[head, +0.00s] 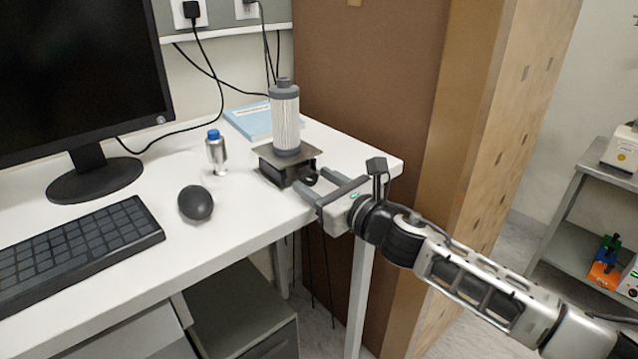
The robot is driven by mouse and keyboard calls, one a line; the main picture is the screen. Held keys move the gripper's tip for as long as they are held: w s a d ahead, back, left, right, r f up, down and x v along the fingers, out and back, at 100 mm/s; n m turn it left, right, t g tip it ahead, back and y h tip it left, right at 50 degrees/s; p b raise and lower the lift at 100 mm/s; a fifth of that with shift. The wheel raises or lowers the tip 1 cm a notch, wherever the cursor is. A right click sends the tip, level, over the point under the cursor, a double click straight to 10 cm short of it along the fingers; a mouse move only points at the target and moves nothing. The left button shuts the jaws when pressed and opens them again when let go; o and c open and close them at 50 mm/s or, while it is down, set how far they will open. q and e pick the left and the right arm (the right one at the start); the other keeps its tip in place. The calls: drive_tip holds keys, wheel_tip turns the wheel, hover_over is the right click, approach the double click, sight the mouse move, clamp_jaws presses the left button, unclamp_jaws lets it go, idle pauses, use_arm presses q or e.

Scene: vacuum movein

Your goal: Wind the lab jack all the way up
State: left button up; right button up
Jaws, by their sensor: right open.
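The lab jack (272,165) stands on the white table near its right corner. It has a dark flat top plate and looks low. A grey-and-white ribbed cylinder (285,122) stands upright on the plate. My right gripper (308,184) comes in from the right at the table's edge. Its two fingers are open and reach to the right side of the jack, around or beside the dark knob (309,175). I cannot tell whether the fingers touch the knob. The jack's lower mechanism is mostly in shadow. My left gripper is not in view.
A small bottle with a blue cap (215,152) stands left of the jack. A blue booklet (250,121) lies behind it. A mouse (195,203), keyboard (75,250) and monitor (85,75) fill the left. A large brown box (365,90) stands close behind the right arm.

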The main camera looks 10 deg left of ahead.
drive_tip(key=shift+c, duration=0.3)
drive_tip(key=c, duration=0.9)
drive_tip(key=shift+r+m+p, duration=0.15)
drive_tip(key=shift+m+p, duration=0.4)
drive_tip(key=shift+m, duration=0.45)
drive_tip(key=shift+c, duration=0.2)
drive_tip(key=shift+m, duration=0.4)
drive_tip(key=o, duration=1)
